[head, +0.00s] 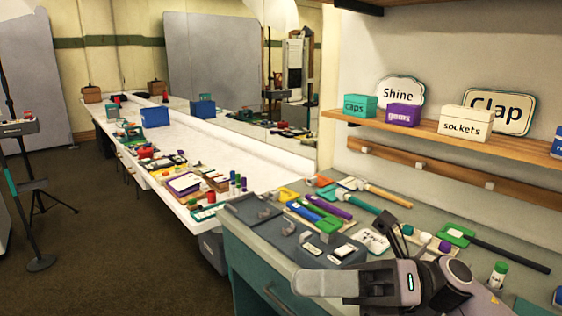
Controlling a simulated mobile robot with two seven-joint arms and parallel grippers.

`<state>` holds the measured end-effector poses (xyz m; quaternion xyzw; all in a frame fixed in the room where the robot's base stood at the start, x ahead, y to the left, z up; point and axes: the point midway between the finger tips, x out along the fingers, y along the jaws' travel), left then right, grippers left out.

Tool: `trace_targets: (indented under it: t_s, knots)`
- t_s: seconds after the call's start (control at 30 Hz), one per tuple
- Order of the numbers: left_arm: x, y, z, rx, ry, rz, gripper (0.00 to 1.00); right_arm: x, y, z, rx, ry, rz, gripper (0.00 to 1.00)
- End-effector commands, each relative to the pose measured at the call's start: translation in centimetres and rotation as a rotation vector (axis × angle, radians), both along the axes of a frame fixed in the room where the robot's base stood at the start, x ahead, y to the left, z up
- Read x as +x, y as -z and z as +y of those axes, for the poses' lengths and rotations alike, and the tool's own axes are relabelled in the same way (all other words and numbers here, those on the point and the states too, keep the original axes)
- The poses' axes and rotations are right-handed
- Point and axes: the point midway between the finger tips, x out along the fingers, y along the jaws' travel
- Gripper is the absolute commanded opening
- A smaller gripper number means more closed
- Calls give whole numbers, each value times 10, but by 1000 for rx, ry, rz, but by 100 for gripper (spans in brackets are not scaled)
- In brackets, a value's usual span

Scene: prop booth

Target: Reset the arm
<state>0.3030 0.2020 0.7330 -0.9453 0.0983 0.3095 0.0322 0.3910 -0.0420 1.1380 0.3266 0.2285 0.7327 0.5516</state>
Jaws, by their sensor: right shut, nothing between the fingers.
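My right gripper (325,283) is in the lower right of the head view, over the front edge of the grey-green workbench (264,236). Its pale fingers point left and are shut with nothing held. My dark right wrist and forearm come in behind it from the lower right. They hide part of the bench top. My left gripper and left arm are not in view.
A grey tray (246,209) and several colored tools crowd the bench near my right gripper. A long white table (192,152) runs behind. The dark floor (110,245) at left has open room.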

Motion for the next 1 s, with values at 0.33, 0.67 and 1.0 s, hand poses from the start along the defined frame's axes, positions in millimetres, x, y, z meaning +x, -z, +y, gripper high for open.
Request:
trace_targets:
  t_s: [0.33,0.67,1.0]
  knots:
    - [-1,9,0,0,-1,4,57,52,65,-29,408,298,787,0]
    - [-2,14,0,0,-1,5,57,60,208,-90,712,609,1527,0]
    - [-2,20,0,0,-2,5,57,-38,382,-148,992,980,2250,0]
